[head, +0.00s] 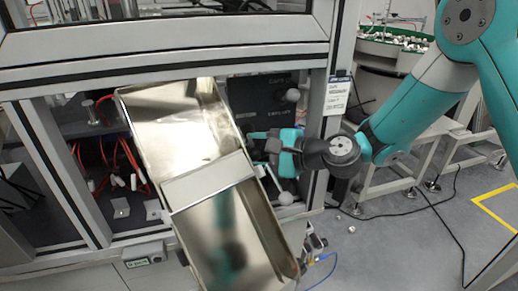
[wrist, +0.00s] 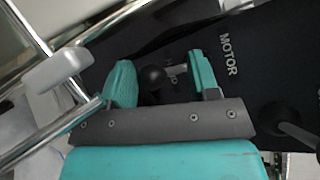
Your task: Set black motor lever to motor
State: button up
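In the wrist view, a black lever with a round knob (wrist: 153,78) stands between the two teal fingers of my gripper (wrist: 163,80), closer to the left finger. The fingers are apart, with visible space to the right of the knob. The word MOTOR is printed in white on the dark panel (wrist: 262,45), right of the right finger. A second, partly hidden label lies behind the knob, between the fingers. In the head view, my gripper (head: 268,146) is in front of the black panel (head: 262,98), and the black lever cannot be made out.
A shiny metal chute (head: 182,122) stands close left of my gripper. A pale knob (head: 293,95) is above the gripper and another (head: 285,198) below it. In the wrist view, a second black lever (wrist: 282,116) is at lower right and a pale grey handle (wrist: 60,71) at left.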

jog(key=shift+w+r, duration=0.1)
jog(key=shift+r, duration=0.1)
dwell(0.3)
jog(key=shift+d, duration=0.15)
jog(key=b+v, duration=0.1)
jog(key=v, duration=1.6)
jog(key=shift+s+b, duration=0.25)
jog(key=shift+b, duration=0.15)
